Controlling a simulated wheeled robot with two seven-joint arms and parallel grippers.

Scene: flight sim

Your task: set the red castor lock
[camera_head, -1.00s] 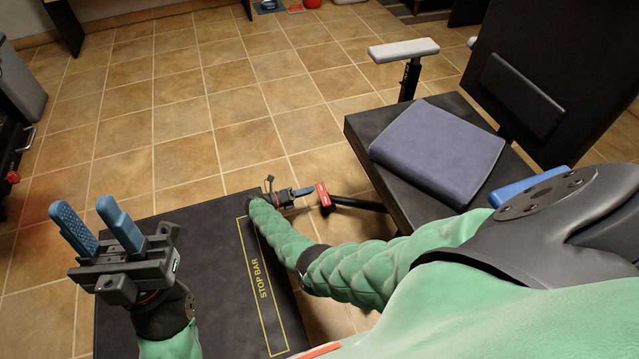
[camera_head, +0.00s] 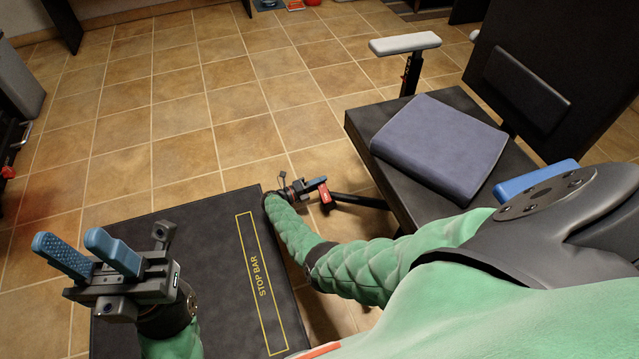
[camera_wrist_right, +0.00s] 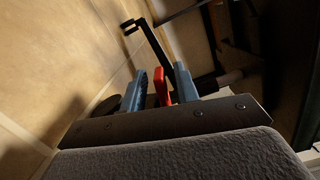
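The red castor lock (camera_head: 325,194) is a small red lever at the end of a dark leg under the chair, low near the floor. My right gripper (camera_head: 318,184) is at it, reaching down past the black platform. In the right wrist view the red lock (camera_wrist_right: 161,88) stands between the two blue fingers of the right gripper (camera_wrist_right: 159,82). The fingers are apart, with a narrow gap seeming to show on each side of the lock. My left gripper (camera_head: 70,240) is open and empty above the platform, far from the lock.
The black platform (camera_head: 200,250) marked STOP BAR lies beneath my arms. Open tiled floor lies beyond the platform.

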